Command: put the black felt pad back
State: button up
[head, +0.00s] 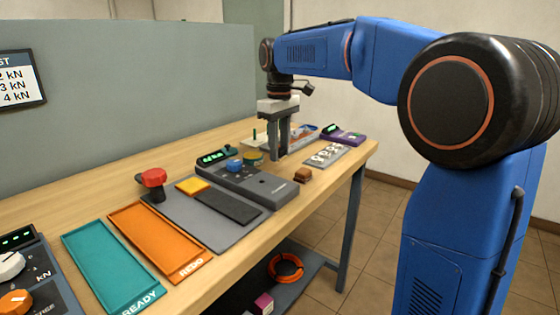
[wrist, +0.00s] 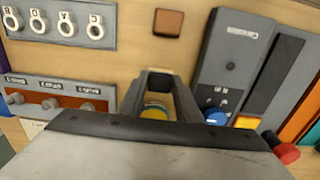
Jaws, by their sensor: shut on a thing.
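My gripper (head: 279,150) hangs pointing down over the far part of the bench. Its fingers are shut on a small dark thing, which looks like the black felt pad (wrist: 157,73); it is mostly hidden between the fingertips in the wrist view. In the head view the fingers hide it. A round yellow-topped tin (head: 253,158) stands just left of the fingers, and its top shows between them in the wrist view (wrist: 155,111). A dark flat strip (head: 228,207) lies on a grey mat (head: 190,230), beside a yellow square (head: 193,186).
A grey device (head: 262,187) with a blue knob stands left of my gripper. A brown block (head: 302,175) and a plate with rings (head: 326,154) are right of it. Orange (head: 155,240) and teal (head: 105,265) trays and a red knob (head: 153,176) are nearer.

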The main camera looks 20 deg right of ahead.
jog(key=shift+f, duration=1.9)
jog(key=shift+f, duration=0.1)
jog(key=o, duration=1)
jog(key=shift+c, duration=0.2)
notch_tip(320, 180, up, 12)
jog(key=shift+r, duration=0.15)
jog(key=s+d+f+m+t, duration=0.2)
jog(key=s+d+f+m, duration=0.1)
jog(key=s+f, duration=1)
jog(key=s+d+f+m+t, duration=0.2)
jog(key=s+d+f+m, duration=0.2)
jog(key=s+f, duration=0.8)
jog(key=s, duration=0.8)
jog(key=shift+s+f+t, duration=0.25)
jog(key=shift+f+t, duration=0.15)
